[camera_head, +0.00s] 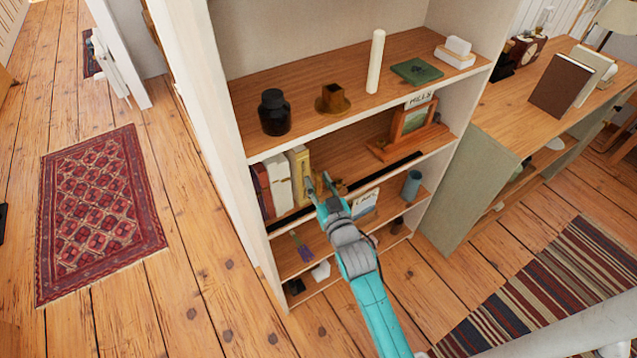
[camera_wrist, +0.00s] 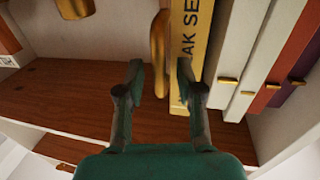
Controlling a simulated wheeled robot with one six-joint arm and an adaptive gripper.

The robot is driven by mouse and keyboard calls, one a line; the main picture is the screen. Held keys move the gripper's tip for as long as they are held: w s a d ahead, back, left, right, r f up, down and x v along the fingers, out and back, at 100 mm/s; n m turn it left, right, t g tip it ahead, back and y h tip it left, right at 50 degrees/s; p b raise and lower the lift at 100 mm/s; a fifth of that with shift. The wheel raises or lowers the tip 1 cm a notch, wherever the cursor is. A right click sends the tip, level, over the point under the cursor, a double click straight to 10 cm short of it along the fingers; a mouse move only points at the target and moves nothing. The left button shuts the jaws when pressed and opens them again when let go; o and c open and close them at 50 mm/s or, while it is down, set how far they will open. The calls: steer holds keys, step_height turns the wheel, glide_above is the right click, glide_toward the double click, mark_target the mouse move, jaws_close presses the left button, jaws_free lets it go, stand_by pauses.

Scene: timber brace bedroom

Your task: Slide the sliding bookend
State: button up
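A golden upright piece, which looks like the sliding bookend (camera_wrist: 158,45), stands beside the yellow book (camera_wrist: 190,65) in the wrist view. In the head view the yellow book (camera_head: 301,163) ends a row of books on the second shelf, and the bookend is largely hidden by my gripper. My gripper (camera_head: 318,180) reaches in at the front of this shelf, just right of the yellow book. In the wrist view my gripper (camera_wrist: 161,75) is open, with the golden piece seen between its two fingers. I cannot tell whether either finger touches it.
White books (camera_wrist: 242,55) and darker ones stand beyond the yellow book. A dark rail (camera_head: 400,160) runs along the shelf front. A wooden picture frame (camera_head: 411,120) stands farther right. The shelf boards lie close above and below my gripper.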

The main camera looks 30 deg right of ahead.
steer(key=s+a, duration=0.2)
steer(key=s, duration=0.9)
steer(key=shift+s+a, duration=0.15)
steer(key=shift+s, duration=0.2)
steer(key=s+a+n+g+y, duration=0.1)
steer(key=s+a, duration=0.3)
steer(key=s, duration=1.1)
steer(key=s+a+n+g+y, duration=0.1)
steer(key=s+a+y, duration=0.1)
steer(key=s, duration=1.4)
steer(key=shift+a+r+g, duration=0.3)
steer(key=shift+a+g, duration=0.1)
steer(key=shift+a, duration=0.5)
steer(key=shift+o, duration=0.2)
steer(key=shift+s, duration=0.1)
